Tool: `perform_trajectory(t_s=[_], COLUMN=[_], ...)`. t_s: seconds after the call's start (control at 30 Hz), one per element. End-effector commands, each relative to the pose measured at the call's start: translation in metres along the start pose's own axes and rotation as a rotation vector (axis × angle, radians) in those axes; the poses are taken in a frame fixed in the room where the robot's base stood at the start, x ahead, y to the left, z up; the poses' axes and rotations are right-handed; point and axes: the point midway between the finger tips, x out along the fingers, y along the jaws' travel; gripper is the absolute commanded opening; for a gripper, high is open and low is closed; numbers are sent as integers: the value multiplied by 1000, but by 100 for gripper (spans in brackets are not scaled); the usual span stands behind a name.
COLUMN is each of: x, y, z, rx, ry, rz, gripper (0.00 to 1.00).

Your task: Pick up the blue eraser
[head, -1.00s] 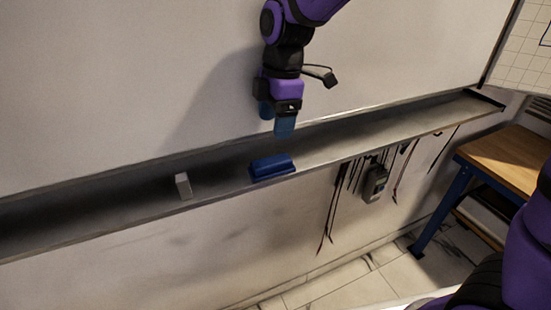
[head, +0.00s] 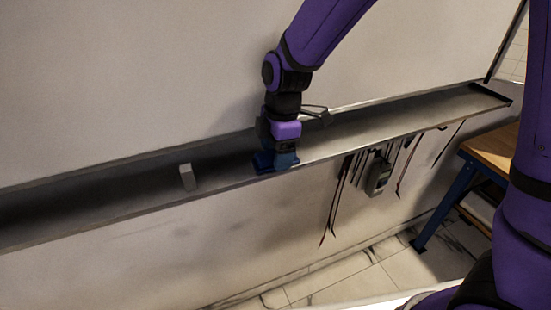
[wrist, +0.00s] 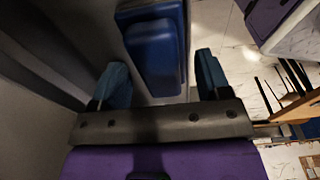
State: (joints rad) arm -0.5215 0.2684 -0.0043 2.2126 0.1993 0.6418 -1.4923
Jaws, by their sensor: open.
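The blue eraser (wrist: 155,55) lies on the metal tray ledge (head: 400,128) below the white board. In the wrist view it sits ahead of and between the two blue fingers of my gripper (wrist: 158,80), with a gap to each finger. In the head view the eraser (head: 263,162) is mostly hidden behind my gripper (head: 278,163), which is down at the ledge. My gripper is open. Whether the fingers touch the ledge cannot be told.
A small light grey block (head: 188,177) stands on the ledge to the left. Cables and a grey handheld meter (head: 379,177) hang below the ledge on the right. A wooden-topped workbench (head: 492,150) stands at right. The ledge right of my gripper is clear.

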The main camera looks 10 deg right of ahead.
Motion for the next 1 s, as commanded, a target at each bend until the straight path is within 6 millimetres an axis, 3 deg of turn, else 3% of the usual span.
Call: perform_trajectory(t_s=[0.1, 0.13, 0.3, 0.37, 0.77, 1.0], x=[0, 0, 0, 0, -5, -30], y=[0, 0, 0, 0, 1, 1], z=[0, 0, 0, 0, 0, -3], rx=[0, 0, 0, 0, 0, 1], ry=[0, 0, 0, 0, 0, 1], rz=[0, 0, 0, 0, 2, 3], gripper=[70, 66, 27, 16, 16, 16])
